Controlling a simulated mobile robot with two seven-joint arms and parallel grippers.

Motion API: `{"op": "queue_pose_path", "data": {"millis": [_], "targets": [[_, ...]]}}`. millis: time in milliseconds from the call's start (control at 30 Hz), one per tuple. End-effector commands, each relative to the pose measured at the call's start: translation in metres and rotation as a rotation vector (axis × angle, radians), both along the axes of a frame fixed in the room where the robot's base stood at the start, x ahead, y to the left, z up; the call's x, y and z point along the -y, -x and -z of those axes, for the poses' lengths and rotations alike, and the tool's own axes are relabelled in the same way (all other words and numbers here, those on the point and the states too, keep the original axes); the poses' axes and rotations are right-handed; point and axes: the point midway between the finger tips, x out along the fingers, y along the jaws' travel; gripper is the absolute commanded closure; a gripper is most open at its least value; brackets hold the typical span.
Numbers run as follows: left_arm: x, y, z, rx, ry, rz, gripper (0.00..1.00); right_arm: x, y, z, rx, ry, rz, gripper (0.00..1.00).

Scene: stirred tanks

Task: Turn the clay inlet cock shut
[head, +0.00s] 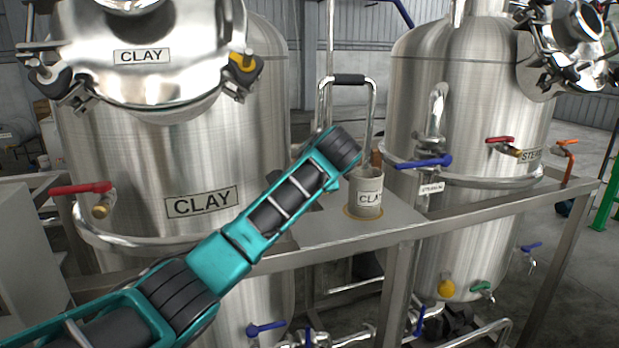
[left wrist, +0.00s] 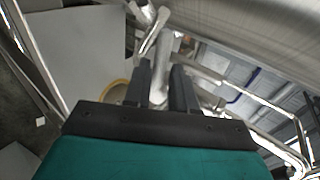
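The left steel tank (head: 150,150) has two CLAY labels. A red-handled cock (head: 80,188) sits on its left side; I cannot tell if it is the inlet cock. My left arm crosses in front of this tank and hides part of its right side. In the head view, the wrist hides my left gripper's fingers. In the left wrist view, my left gripper (left wrist: 161,80) has two dark fingers apart. A silver metal fitting (left wrist: 153,45) shows between and beyond them; I cannot tell if they touch it. My right gripper is not in view.
A cup labelled CLAY (head: 367,200) stands on the steel shelf (head: 315,225), near my left wrist. The right tank (head: 440,110) carries a blue lever (head: 424,162) and a red lever (head: 500,140). A tall bent pipe (head: 373,105) rises behind the cup. Steel frame rails run below.

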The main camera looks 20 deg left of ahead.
Motion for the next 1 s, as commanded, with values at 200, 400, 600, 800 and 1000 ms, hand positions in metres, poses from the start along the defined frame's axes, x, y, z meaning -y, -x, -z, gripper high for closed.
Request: {"op": "queue_pose_path", "data": {"millis": [200, 400, 600, 800, 1000], "targets": [[0.000, 0.000, 0.000, 0.000, 0.002, 0.000, 0.58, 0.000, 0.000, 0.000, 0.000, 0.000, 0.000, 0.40], [0.001, 0.000, 0.000, 0.001, 0.003, 0.001, 0.58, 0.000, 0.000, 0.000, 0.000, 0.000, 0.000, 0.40], [0.008, 0.011, -0.009, 0.003, 0.004, 0.004, 0.58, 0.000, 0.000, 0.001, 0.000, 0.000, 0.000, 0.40], [0.025, 0.041, -0.032, 0.005, 0.004, 0.004, 0.58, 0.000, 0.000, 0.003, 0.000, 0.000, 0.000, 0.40], [0.042, 0.072, -0.055, 0.003, 0.004, 0.004, 0.58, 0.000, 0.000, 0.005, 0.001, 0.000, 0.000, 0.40]]}}
